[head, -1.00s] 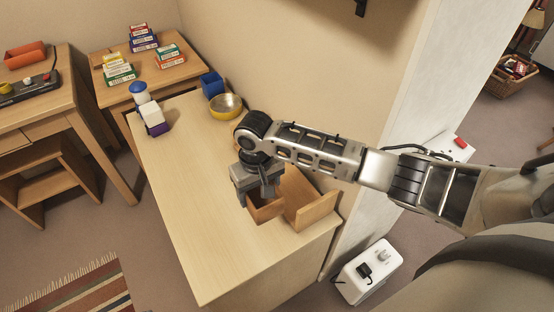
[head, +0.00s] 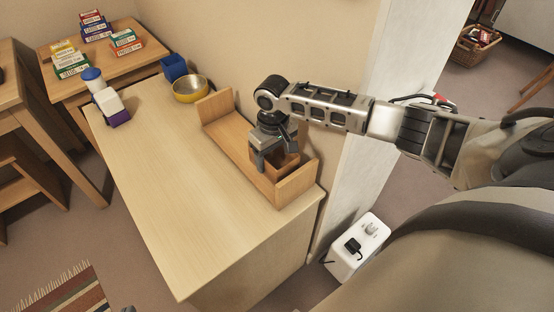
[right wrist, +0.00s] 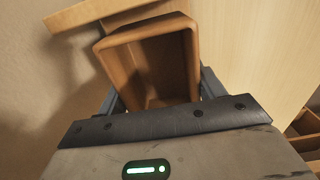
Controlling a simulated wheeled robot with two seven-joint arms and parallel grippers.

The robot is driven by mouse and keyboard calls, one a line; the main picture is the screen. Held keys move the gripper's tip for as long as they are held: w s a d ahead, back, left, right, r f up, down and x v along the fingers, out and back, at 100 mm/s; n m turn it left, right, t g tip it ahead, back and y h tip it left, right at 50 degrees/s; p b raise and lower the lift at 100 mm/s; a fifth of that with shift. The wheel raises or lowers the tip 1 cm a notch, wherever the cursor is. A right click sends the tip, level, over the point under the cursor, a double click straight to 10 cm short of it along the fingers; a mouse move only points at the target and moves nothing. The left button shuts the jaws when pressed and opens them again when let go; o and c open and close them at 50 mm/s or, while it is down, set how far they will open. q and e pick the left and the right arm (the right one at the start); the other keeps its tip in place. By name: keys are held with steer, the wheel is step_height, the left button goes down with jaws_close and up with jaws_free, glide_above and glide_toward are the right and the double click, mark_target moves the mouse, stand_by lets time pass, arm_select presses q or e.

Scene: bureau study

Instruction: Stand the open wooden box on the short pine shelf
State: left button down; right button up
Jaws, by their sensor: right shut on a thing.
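The open wooden box (head: 290,161) is a small brown box, held in my right gripper (head: 273,158). In the right wrist view the box (right wrist: 150,62) sits between the two fingers, and I look into its open side. The short pine shelf (head: 238,143) is a low board with an upright end at each side, on the pale table against the wall. The box is over the shelf's right part, near its right end. I cannot tell whether it touches the board. My gripper hides part of the box and shelf. My left gripper is out of view.
The pale table (head: 180,190) is clear in front of the shelf.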

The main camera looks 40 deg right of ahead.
mark_target(277, 164)
steer(key=shift+d+f+b, duration=0.25)
steer(key=shift+f+b, duration=0.15)
steer(key=shift+b, duration=0.05)
steer(key=f+b, duration=0.3)
steer(key=b, duration=0.1)
steer(key=shift+d+f, duration=0.2)
steer(key=shift+r, duration=0.1)
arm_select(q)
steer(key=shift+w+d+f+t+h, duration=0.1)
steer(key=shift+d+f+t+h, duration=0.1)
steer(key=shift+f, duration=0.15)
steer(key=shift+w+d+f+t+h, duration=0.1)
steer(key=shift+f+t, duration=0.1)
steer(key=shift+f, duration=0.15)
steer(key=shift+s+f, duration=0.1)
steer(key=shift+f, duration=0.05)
arm_select(e)
steer(key=o, duration=1)
steer(key=shift+o, duration=0.2)
